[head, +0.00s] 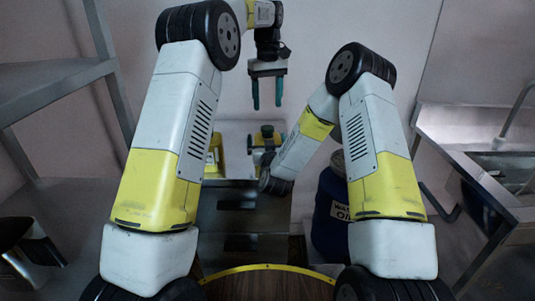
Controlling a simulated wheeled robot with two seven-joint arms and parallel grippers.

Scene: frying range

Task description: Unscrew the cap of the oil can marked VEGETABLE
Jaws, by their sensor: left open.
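My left gripper (267,92) hangs in the upper middle of the head view. Its two teal fingers point down, apart, with nothing between them. Below it, a dark cap (267,130) tops a small container on the light worktop (235,128); a yellow can (214,158) stands to its left. No VEGETABLE marking can be read, so I cannot tell which container bears it. My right arm reaches in from the right to this container. Small teal parts of my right gripper (266,141) seem to show on both sides of it; its grip is unclear.
A blue drum (326,218) with a partly hidden label, apparently waste oil, stands on the floor right of the worktop. A steel sink (505,168) with a tap is at the right. A metal shelf (50,80) is at the left. A plain wall lies behind.

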